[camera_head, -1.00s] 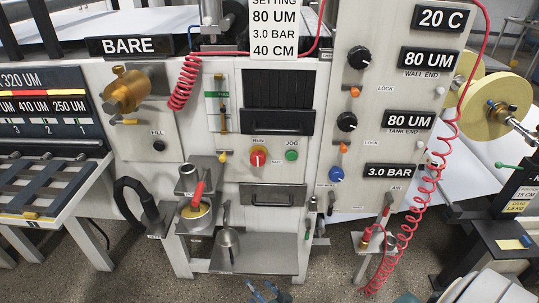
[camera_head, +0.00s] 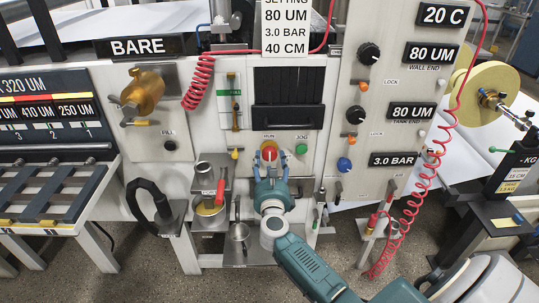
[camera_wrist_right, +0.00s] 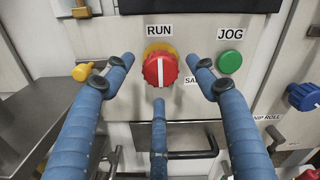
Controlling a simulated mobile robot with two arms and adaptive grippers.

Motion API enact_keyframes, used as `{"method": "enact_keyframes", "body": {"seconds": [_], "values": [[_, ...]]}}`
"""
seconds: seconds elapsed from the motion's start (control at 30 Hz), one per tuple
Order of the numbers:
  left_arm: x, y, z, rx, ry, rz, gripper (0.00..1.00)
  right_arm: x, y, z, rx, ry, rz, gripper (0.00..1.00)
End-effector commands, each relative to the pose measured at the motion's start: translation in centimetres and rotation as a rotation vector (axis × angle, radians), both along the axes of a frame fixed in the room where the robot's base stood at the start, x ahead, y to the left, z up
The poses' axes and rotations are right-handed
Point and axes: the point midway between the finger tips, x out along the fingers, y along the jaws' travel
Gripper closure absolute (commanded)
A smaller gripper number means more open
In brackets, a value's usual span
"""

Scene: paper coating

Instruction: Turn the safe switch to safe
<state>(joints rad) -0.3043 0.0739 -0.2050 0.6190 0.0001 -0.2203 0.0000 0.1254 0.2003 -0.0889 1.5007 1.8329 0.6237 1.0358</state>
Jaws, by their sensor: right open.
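The safe switch (camera_head: 269,153) is a red round knob on a yellow base, under the RUN label on the machine's front panel. In the right wrist view, the switch (camera_wrist_right: 160,70) has its white mark upright, toward RUN. A partly hidden label starting "SA" (camera_wrist_right: 190,81) is at its lower right. My right gripper (camera_head: 269,163) is in front of the switch. In the right wrist view, the open blue fingers (camera_wrist_right: 161,76) spread left, right and below the knob, with nothing held; contact cannot be told. My left gripper is not in view.
A green JOG button (camera_wrist_right: 230,62) is just right of the right finger. A yellow knob (camera_wrist_right: 82,72) is at the left, and a blue knob (camera_wrist_right: 303,96) at the right. A coiled red hose (camera_head: 421,205) hangs at right.

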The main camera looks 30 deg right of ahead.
Motion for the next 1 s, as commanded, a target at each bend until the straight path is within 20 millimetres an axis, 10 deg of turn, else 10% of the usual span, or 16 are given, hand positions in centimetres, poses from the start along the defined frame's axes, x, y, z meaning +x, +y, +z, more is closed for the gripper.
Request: {"method": "enact_keyframes", "body": {"seconds": [0.6, 0.83, 1.0], "values": [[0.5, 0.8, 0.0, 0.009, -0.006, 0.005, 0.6, 3.4, -2.1, -0.1, -0.001, 0.002, 0.0, 0.43], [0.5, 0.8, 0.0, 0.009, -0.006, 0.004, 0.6, 3.4, -2.1, -0.1, -0.001, 0.002, 0.0, 0.84], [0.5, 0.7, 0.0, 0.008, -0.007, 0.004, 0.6, 3.4, -2.1, -0.1, -0.003, 0.003, 0.0, 0.88]]}}
